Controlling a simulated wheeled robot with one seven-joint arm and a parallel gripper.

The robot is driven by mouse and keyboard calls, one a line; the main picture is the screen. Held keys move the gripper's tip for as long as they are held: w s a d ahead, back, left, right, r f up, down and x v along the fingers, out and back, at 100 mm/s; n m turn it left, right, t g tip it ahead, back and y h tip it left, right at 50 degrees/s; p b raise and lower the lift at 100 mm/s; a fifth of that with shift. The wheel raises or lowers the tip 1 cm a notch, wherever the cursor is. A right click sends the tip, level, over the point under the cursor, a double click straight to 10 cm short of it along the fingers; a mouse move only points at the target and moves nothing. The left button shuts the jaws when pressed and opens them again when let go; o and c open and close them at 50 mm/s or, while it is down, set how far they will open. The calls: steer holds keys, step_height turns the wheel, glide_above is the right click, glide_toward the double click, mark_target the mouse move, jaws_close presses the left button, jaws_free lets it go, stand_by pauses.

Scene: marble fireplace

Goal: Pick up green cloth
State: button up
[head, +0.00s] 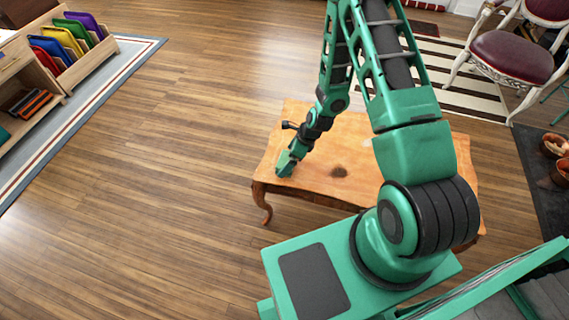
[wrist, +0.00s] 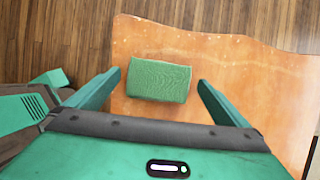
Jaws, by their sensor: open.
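The green cloth (wrist: 158,80) shows in the wrist view as a small textured rectangle lying flat on the wooden table (wrist: 245,85). It lies between and a little beyond the two fingertips of my gripper (wrist: 158,84), which is open and empty. The cloth is apart from both fingers, with the left finger nearer to it. In the head view my gripper (head: 287,167) is over the left part of the table (head: 320,180). I cannot make out the cloth there, as the green gripper covers that spot.
The table's edge lies close to the left of the cloth, with wood floor (head: 150,190) beyond. A shelf with colored bins (head: 60,42) stands at the upper left. A chair with a dark red seat (head: 510,58) stands at the upper right. The table around the cloth is clear.

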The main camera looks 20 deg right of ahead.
steer(key=shift+x, duration=1.05)
steer(key=c, duration=1.1)
steer(key=shift+r, duration=0.4)
step_height(320, 180, up, 3)
steer(key=shift+r, duration=0.1)
steer(key=s+a+r, duration=0.1)
steer(key=a+r, duration=0.1)
steer(key=a, duration=0.1)
steer(key=s+a+r, duration=0.1)
steer(key=a+r, duration=0.1)
steer(key=a, duration=0.2)
steer(key=s+a+r, duration=0.2)
steer(key=a+r, duration=0.1)
steer(key=a, duration=0.1)
